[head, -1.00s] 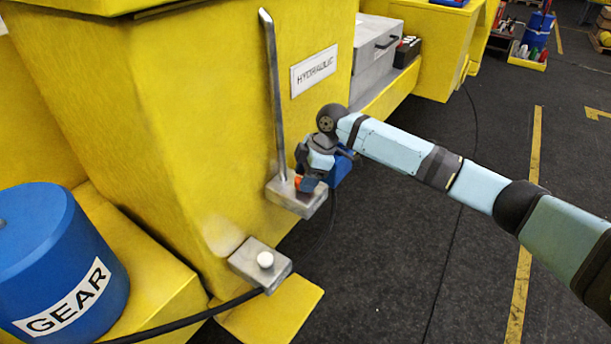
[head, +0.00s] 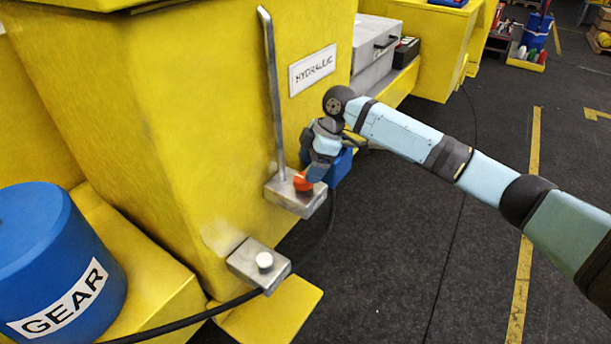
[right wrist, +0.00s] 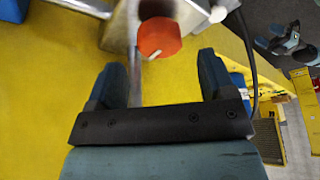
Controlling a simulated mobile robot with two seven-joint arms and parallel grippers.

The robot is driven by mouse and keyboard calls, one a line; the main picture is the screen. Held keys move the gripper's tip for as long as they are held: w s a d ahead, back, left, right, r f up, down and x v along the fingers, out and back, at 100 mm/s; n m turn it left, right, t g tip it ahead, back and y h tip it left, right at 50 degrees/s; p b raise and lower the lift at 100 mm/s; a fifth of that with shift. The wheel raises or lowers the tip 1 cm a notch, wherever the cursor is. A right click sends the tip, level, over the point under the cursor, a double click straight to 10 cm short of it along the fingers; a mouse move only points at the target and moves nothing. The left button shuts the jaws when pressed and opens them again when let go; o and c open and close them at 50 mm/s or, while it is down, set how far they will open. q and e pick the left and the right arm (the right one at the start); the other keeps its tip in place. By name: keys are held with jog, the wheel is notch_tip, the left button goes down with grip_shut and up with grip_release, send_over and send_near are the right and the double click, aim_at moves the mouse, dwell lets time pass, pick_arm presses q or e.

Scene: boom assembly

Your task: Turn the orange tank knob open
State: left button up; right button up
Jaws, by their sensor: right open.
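The orange tank knob (head: 303,182) sits on a grey metal block (head: 290,199) at the foot of a metal pipe, on the yellow tank. In the right wrist view the knob (right wrist: 159,36) is round with a short white mark on its edge. My right gripper (head: 315,174) is close beside the knob. Its two fingers (right wrist: 160,67) are spread and empty, and the knob shows just beyond their tips, roughly centred between them. My left gripper is not in view.
A second metal block with a white knob (head: 264,261) sits lower on the tank. A blue part (head: 340,167) is right behind my right gripper. A blue GEAR drum (head: 55,260) stands at left.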

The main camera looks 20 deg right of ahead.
jog(key=b+v, duration=0.1)
jog(key=v, duration=0.9)
jog(key=shift+b, duration=0.4)
jog(key=shift+s, duration=0.15)
